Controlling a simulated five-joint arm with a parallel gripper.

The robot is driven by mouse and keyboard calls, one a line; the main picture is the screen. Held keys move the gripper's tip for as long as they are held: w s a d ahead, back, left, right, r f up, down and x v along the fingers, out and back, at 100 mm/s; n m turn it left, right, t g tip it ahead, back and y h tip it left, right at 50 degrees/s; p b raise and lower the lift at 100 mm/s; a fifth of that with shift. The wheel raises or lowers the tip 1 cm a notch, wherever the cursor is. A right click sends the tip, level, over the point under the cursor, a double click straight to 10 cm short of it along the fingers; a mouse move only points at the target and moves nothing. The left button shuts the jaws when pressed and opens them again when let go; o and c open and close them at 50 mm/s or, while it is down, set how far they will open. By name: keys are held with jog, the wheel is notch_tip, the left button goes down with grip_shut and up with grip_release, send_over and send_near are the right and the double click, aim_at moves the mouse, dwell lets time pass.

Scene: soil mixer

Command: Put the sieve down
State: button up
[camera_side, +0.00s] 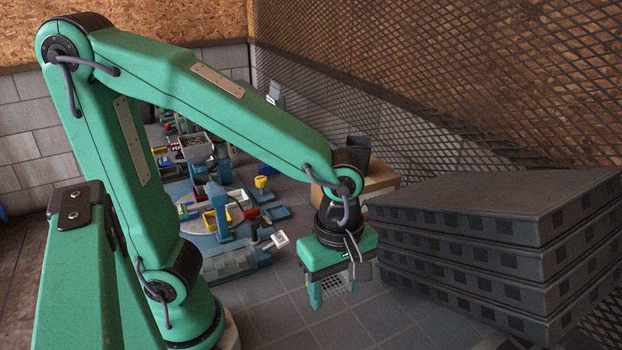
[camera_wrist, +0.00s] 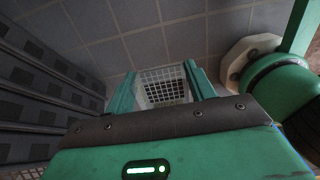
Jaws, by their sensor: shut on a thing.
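The sieve is a white grid basket that shows between my fingers in the wrist view (camera_wrist: 163,84). In the side view a small part of its mesh (camera_side: 334,287) shows between the green fingers. My gripper (camera_side: 334,294) points down and is shut on the sieve, with one finger on each side of it. It also shows in the wrist view (camera_wrist: 160,78). The sieve hangs above the grey tiled floor (camera_side: 285,318); I cannot tell how high. Much of the sieve is hidden by my gripper in the side view.
A tall stack of dark grey slabs (camera_side: 480,262) stands close to the right of my gripper. A cluttered blue work station (camera_side: 222,235) with bins lies to the left behind. A dark bucket (camera_side: 357,149) stands on a wooden box (camera_side: 381,180) behind. Floor in front is clear.

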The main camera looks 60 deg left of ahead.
jog(key=shift+f, duration=2.4)
send_over(337, 306)
notch_tip(337, 306, down, 7)
jog(key=shift+f, duration=2)
jog(key=shift+f, duration=0.1)
jog(key=o, duration=1)
jog(key=shift+r, duration=6.15)
